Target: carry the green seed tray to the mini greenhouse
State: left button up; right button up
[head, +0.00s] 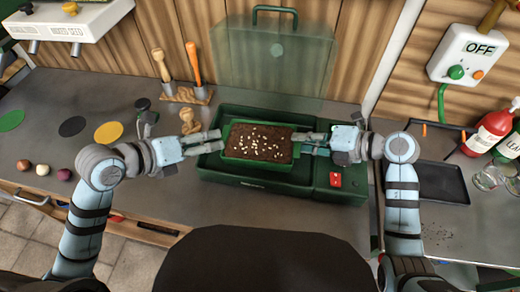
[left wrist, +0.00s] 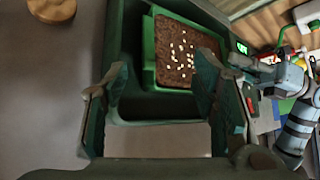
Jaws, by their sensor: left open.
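The green seed tray (head: 230,151), filled with brown soil and white seeds, sits at the middle of the bench within the dark green base of the mini greenhouse (head: 268,186). The greenhouse's clear lid (head: 275,60) stands raised behind it. My left gripper (head: 218,140) is open, its fingers apart at the tray's left end. My right gripper (head: 298,140) is at the tray's right end, its fingers apart. In the left wrist view, the tray (left wrist: 149,48) lies beyond the open left fingers (left wrist: 160,88), with nothing between them. Whether the tray rests fully on the base floor is hidden.
Wooden-handled tools (head: 185,94) stand behind left. Coloured discs (head: 72,126) and small balls (head: 42,170) lie on the left. A red button (head: 335,180) is on the base's front right. A black tray (head: 440,182) and bottles (head: 490,130) stand on the right.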

pick_arm(q)
jog(key=shift+a, duration=0.15)
pick_arm(e)
jog(key=shift+s+d+f, duration=0.3)
jog(key=shift+d+f, duration=0.05)
jog(key=shift+f, duration=0.2)
pick_arm(q)
jog(key=shift+w+a+f, duration=0.2)
jog(key=shift+w, duration=0.1)
pick_arm(e)
jog(key=v, duration=0.2)
jog(key=shift+d+r, duration=0.25)
jog(key=shift+r, duration=0.1)
pick_arm(q)
jog(key=shift+s+d+r, duration=0.2)
jog(key=shift+d+r, duration=0.05)
jog(key=shift+d, duration=0.45)
pick_arm(e)
jog(key=v, duration=0.5)
jog(key=shift+d+r, duration=0.1)
jog(key=shift+r, duration=0.2)
pick_arm(q)
jog(key=shift+w+a+f, duration=0.1)
jog(key=shift+w+a, duration=0.05)
jog(key=shift+a, duration=0.2)
pick_arm(e)
jog(key=shift+w+a+r, duration=0.1)
jog(key=shift+w+a, duration=0.05)
jog(key=shift+a, duration=0.25)
